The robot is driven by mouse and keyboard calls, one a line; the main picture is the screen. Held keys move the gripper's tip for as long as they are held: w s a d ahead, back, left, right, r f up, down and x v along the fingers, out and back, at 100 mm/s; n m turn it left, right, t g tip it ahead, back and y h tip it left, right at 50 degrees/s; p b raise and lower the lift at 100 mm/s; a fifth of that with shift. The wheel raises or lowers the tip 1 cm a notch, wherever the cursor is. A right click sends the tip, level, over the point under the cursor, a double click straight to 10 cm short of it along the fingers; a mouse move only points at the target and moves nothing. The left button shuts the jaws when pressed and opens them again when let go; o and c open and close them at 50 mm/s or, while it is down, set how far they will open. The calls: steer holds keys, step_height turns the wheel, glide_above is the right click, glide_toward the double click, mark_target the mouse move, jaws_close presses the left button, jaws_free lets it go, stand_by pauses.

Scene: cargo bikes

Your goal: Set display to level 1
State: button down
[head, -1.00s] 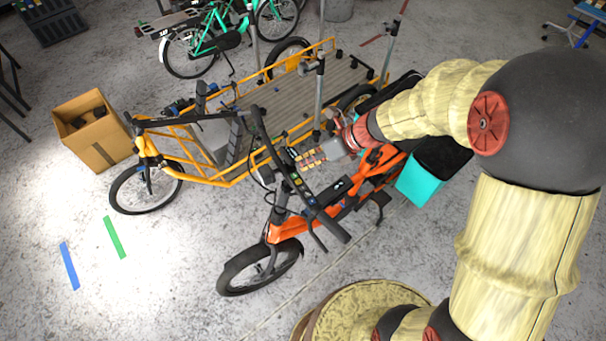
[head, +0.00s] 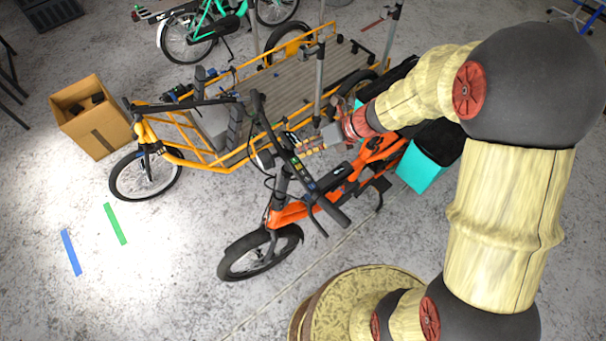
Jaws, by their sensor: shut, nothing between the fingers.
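The orange cargo bike (head: 290,212) stands in the middle of the head view, its black handlebar (head: 332,208) running diagonally. A dark strip with small coloured marks (head: 299,170) sits along the middle of the handlebar; it looks like the display and its buttons. The level it shows is too small to read. My gripper (head: 300,149) is shut and empty. Its fingertips are at the upper right side of the handlebar, close to the strip; I cannot tell whether they touch it.
A yellow cargo bike (head: 185,140) with a flat wooden bed stands close behind the orange one. A cardboard box (head: 98,130) is at the left, a turquoise box (head: 420,172) at the orange bike's rear.

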steer(key=b, duration=0.4)
glide_above(304, 170)
step_height(304, 170, down, 5)
steer(key=shift+w+r, duration=0.1)
steer(key=shift+r, duration=0.05)
steer(key=shift+f+b, duration=0.4)
steer(key=shift+f, duration=0.5)
steer(key=shift+f, duration=0.1)
steer(key=shift+f, duration=0.3)
steer(key=shift+f+b, duration=0.3)
steer(key=shift+f, duration=0.15)
stand_by(0.9)
steer(key=shift+r, duration=0.1)
steer(key=shift+r+p, duration=0.8)
steer(key=shift+p, duration=0.2)
steer(key=shift+f, duration=0.2)
